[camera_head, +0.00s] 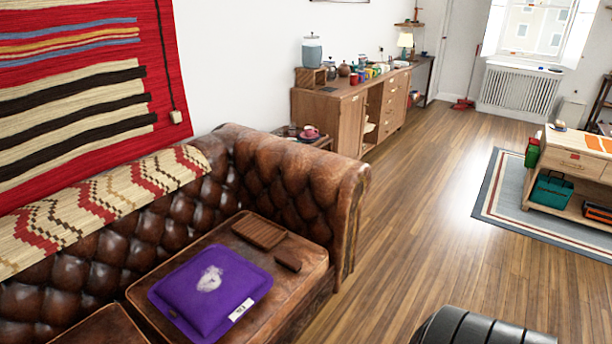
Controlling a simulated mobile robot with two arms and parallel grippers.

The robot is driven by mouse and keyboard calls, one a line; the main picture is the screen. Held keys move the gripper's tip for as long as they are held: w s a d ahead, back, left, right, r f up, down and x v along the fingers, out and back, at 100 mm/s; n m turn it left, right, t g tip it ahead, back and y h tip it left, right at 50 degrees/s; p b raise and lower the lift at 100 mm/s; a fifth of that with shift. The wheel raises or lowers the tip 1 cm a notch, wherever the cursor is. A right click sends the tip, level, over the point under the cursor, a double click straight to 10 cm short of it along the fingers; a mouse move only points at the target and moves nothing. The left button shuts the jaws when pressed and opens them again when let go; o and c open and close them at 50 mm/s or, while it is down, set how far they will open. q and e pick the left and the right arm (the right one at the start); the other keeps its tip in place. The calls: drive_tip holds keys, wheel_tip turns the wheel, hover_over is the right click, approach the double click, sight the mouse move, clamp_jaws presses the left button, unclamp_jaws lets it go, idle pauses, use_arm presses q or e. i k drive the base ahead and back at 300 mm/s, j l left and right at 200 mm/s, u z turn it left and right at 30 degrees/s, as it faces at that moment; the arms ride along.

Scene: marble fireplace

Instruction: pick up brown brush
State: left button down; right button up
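A small dark brown block-shaped object (287,262) lies on the sofa seat, near its front right edge. It looks like the brown brush, though its bristles cannot be made out. It lies just in front of a flat brown wooden tray-like piece (260,231), with a small gap between them. A purple cushion or bag (209,290) with a pale print lies to its left, apart from it. Neither of my grippers shows in the head view.
The brown leather sofa (320,180) has a high rolled arm beside the seat. A wooden sideboard (345,115) stands beyond it. Wooden floor (410,220) is open to the right, up to a rug (500,208) and low table (570,164). A black ribbed shape (475,328) shows at the bottom.

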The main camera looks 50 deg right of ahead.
sight(292, 264)
drive_tip(key=z, duration=1.45)
